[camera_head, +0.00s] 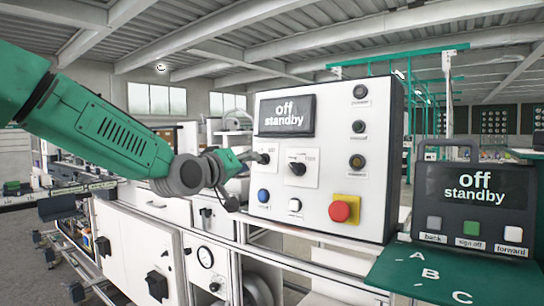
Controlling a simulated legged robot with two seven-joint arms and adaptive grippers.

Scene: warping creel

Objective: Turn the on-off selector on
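The white control box (375,200) faces me, and its screen (287,114) reads "off standby". Two dark rotary selectors are on its front: a left one (263,158) and a right one (297,168). Their small labels are too blurred to read, so I cannot tell which is the on-off one. My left gripper (241,181) is at the box's left edge, its fingers spread apart with nothing between them. Its upper finger is close beside the left selector; I cannot tell whether they touch. My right gripper is not in view.
Below the selectors are a blue button (263,195), a white button (295,205) and a red emergency stop (340,211) on yellow. Dark round fittings line the box's right side. A dark terminal (474,199), also reading "off standby", stands right. White cabinets (135,245) stand below left.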

